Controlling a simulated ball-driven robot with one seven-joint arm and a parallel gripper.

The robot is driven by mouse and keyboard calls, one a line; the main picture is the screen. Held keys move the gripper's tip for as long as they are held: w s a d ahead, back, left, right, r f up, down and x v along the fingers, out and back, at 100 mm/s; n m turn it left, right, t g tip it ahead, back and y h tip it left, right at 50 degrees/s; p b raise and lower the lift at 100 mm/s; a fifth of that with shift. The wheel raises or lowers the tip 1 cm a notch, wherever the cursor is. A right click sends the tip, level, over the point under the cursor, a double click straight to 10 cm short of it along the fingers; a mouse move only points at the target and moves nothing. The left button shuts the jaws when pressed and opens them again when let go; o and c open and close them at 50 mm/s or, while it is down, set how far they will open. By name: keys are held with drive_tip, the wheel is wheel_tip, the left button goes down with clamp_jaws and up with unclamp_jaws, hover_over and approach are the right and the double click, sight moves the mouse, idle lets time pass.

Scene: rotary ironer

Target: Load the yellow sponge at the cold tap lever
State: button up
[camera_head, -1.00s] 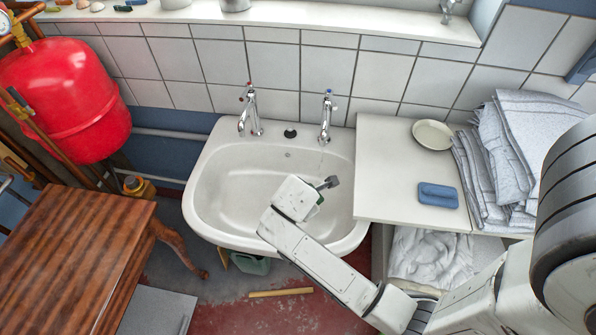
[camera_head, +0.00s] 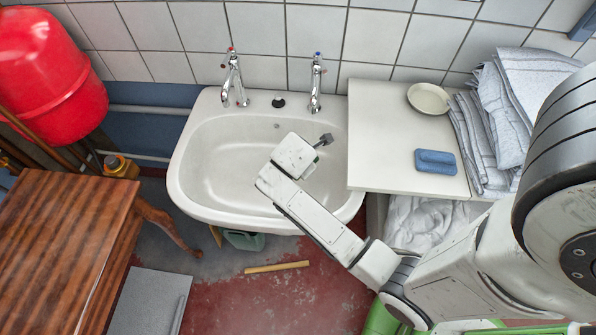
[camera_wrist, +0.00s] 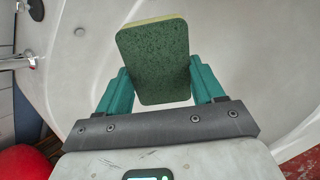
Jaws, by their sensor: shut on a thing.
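My gripper (camera_wrist: 162,88) is shut on the sponge (camera_wrist: 155,62), with one teal finger at each side. The sponge shows a dark green scouring face and a thin yellow edge at the top in the wrist view. In the head view my gripper is over the right part of the white basin (camera_head: 200,185), below the taps and apart from them; the sponge there is small and dark. The cold tap (camera_head: 316,88) is the chrome one on the right, with a blue mark on top. The hot tap (camera_head: 234,80), with a red mark, stands to its left.
A white counter (camera_head: 380,145) adjoins the basin on the right, bearing a blue sponge-like block (camera_head: 436,162), a cream dish (camera_head: 428,98) and folded grey towels (camera_head: 503,115). A wooden table (camera_head: 60,240) stands at left, under a red tank (camera_head: 45,75). A wooden strip (camera_head: 277,267) lies on the floor.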

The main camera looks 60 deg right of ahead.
drive_tip(key=shift+w+d+f+b, duration=0.2)
drive_tip(key=shift+d+b, duration=0.25)
drive_tip(key=shift+d, duration=0.15)
drive_tip(key=shift+w+d+f+b, duration=0.15)
drive_tip(key=shift+w+d+b, duration=0.1)
drive_tip(key=shift+d+b, duration=0.3)
drive_tip(key=shift+w+d+f+b, duration=0.2)
drive_tip(key=shift+d+b, duration=0.15)
drive_tip(key=shift+d, duration=0.3)
drive_tip(key=shift+w+d+r, duration=0.15)
drive_tip(key=shift+d, duration=0.25)
drive_tip(key=shift+w+d+f, duration=0.2)
drive_tip(key=shift+w+d, duration=0.1)
drive_tip(key=shift+d, duration=0.5)
drive_tip(key=shift+w+d+f, duration=0.15)
drive_tip(key=shift+w+d, duration=0.1)
drive_tip(key=shift+d, duration=0.55)
drive_tip(key=shift+s+a+r+p, duration=0.1)
drive_tip(key=shift+s+a+p, duration=0.45)
drive_tip(key=shift+s+p, duration=0.4)
drive_tip(key=shift+s+a+p, duration=0.5)
drive_tip(key=shift+s+p, duration=0.1)
drive_tip(key=shift+s, duration=0.25)
drive_tip(key=shift+s+a+p, duration=0.5)
drive_tip(key=shift+s+p, duration=0.1)
drive_tip(key=shift+s, duration=0.2)
drive_tip(key=shift+s+a+p, duration=0.5)
drive_tip(key=shift+s+p, duration=0.1)
drive_tip(key=shift+s, duration=0.25)
